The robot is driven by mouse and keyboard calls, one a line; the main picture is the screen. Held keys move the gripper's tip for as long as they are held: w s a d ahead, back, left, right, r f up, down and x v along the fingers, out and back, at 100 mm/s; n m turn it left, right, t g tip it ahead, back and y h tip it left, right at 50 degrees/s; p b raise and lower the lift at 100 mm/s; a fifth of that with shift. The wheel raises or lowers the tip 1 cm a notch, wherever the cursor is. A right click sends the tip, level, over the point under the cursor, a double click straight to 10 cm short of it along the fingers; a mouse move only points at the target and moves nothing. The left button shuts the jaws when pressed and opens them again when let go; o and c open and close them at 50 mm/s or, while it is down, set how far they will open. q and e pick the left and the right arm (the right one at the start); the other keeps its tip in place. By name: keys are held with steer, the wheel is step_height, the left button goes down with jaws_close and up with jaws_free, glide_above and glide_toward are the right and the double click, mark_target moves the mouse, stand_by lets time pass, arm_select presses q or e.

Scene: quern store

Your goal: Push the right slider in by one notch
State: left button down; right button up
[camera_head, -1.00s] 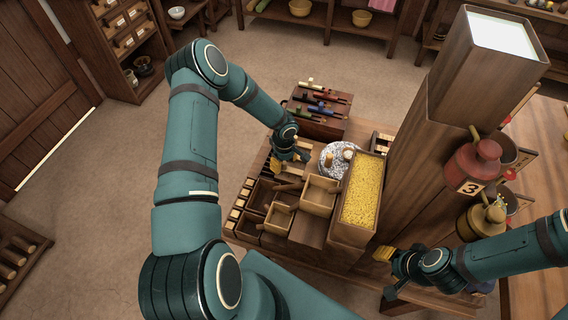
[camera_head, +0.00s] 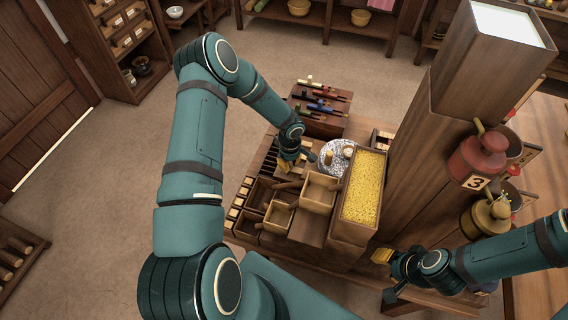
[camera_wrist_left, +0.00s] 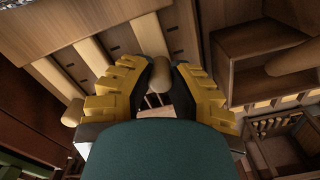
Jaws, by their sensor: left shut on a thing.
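In the head view my left gripper (camera_head: 291,161) is down at the wooden bench, beside the round stone. In the left wrist view its yellow fingers are on both sides of a rounded wooden knob (camera_wrist_left: 162,72), and it is shut on this knob. The knob is at the near end of a pale wooden slider strip (camera_wrist_left: 151,36), the right one of the strips in view. Another pale strip (camera_wrist_left: 93,55) lies to its left, and a second knob (camera_wrist_left: 72,112) shows beside the left finger. My right gripper (camera_head: 382,256) is low by the post; its opening is unclear.
Open wooden bins (camera_head: 279,216) and a trough of yellow grain (camera_head: 363,190) stand close to the left gripper. The stone (camera_head: 335,150) is just right of it. A tall wooden post (camera_head: 425,150) and a red jar marked 3 (camera_head: 478,160) stand further right.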

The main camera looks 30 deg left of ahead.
arm_select(q)
steer(key=shift+d, duration=0.15)
steer(key=c, duration=0.8)
jaws_free()
steer(key=shift+c, duration=0.2)
step_height(320, 180, up, 12)
